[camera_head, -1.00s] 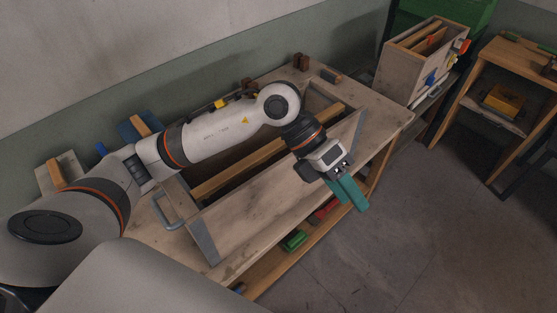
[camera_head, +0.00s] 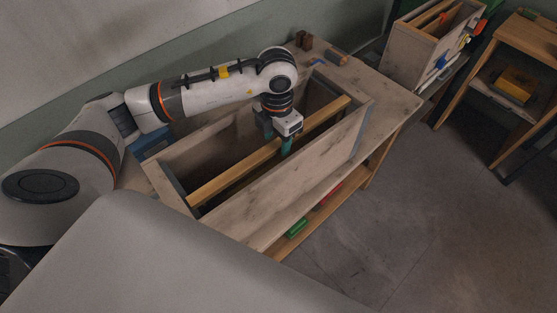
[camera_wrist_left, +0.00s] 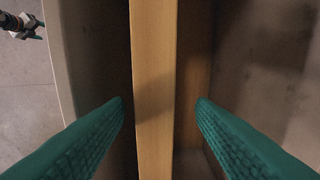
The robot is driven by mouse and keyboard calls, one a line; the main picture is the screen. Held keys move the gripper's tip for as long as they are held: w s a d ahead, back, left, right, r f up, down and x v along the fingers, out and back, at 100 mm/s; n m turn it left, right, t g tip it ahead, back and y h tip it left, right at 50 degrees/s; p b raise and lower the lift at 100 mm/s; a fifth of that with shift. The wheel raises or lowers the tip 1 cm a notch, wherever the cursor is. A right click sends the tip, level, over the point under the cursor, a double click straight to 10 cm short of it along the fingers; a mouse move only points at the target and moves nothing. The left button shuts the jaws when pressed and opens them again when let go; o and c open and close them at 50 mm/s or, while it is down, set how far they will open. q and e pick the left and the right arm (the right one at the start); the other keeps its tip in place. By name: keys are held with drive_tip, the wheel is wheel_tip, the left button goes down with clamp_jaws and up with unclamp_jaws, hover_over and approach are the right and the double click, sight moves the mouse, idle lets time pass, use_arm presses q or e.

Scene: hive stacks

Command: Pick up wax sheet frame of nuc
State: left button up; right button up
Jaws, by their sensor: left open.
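The nuc is a long open wooden box (camera_head: 312,172) on the workbench. A wooden frame (camera_head: 235,174) hangs lengthwise in it, and only its top bar shows clearly. Any wax sheet below is hidden. My left gripper (camera_head: 277,143) is open and points down over the middle of the bar. In the left wrist view the bar (camera_wrist_left: 153,90) runs between the two green fingers of my left gripper (camera_wrist_left: 160,108), with a gap on each side. A small gripper with green fingertips, apparently my right one (camera_wrist_left: 30,30), shows at the top left there; its opening is unclear.
The workbench (camera_head: 395,108) carries dark blocks (camera_head: 303,40) at its far end. Another wooden box (camera_head: 408,62) with frames stands beyond it. A wooden shelf stand (camera_head: 522,42) is at the right. The floor (camera_head: 420,210) at right is clear.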

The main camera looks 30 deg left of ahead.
use_arm(q)
drive_tip(key=f+p, duration=0.1)
drive_tip(key=f, duration=0.2)
drive_tip(key=shift+d+f+p, duration=0.2)
drive_tip(key=shift+f+p, duration=0.1)
drive_tip(key=shift+p, duration=0.05)
drive_tip(key=shift+s+f, duration=0.1)
drive_tip(key=shift+f, duration=0.45)
drive_tip(key=c, duration=0.6)
clamp_jaws()
use_arm(e)
drive_tip(key=shift+w+a+r, duration=0.25)
drive_tip(key=shift+w+r, duration=0.3)
drive_tip(key=shift+w, duration=0.05)
drive_tip(key=shift+w+a+r, duration=0.2)
drive_tip(key=shift+w+r, duration=0.35)
